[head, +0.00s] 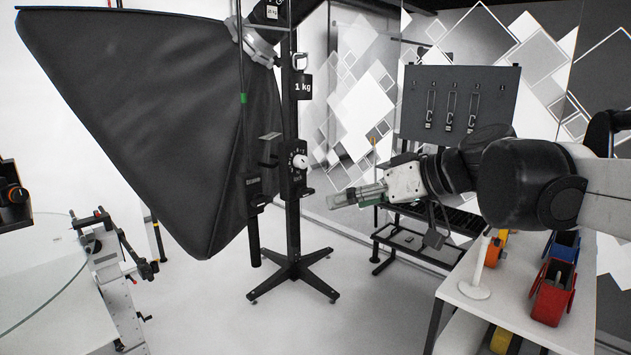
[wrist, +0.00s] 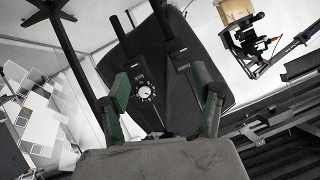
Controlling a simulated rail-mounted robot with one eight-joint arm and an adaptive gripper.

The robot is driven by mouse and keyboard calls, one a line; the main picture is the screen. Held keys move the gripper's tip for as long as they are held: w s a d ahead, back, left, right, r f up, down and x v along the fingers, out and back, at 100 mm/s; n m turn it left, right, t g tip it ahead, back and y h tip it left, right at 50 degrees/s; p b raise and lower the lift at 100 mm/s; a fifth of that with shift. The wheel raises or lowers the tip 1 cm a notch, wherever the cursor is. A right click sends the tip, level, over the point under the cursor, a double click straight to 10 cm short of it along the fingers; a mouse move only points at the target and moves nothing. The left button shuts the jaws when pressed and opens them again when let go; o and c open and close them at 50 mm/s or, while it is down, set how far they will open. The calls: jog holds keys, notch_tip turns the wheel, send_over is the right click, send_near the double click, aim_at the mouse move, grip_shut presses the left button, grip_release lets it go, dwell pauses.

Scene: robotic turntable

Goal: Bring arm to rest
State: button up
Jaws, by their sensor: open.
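My gripper (head: 345,198) is in the middle of the head view, pointing left, at the end of my arm that reaches in from the right edge. In the wrist view my gripper (wrist: 163,105) shows its two green-sided fingers spread apart with nothing between them. It is open and empty. In the head view it is near the black light stand, to the right of its pole, and no contact can be seen.
A large black softbox (head: 160,110) hangs from the black stand (head: 292,230) at left. A glass turntable (head: 40,285) is at the left edge. A white table (head: 500,290) with a red bin (head: 552,290) and a blue bin (head: 563,246) is at lower right. A dark panel (head: 458,100) stands behind.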

jog(key=s+d+f+m+h+b, duration=0.3)
jog(key=s+d+f+h, duration=0.2)
jog(key=s+f, duration=0.5)
jog(key=s+d+f+m+h+b, duration=0.4)
jog(key=s+d+f, duration=0.4)
jog(key=f, duration=1)
jog(key=shift+s+h, duration=0.6)
jog(key=shift+s, duration=0.3)
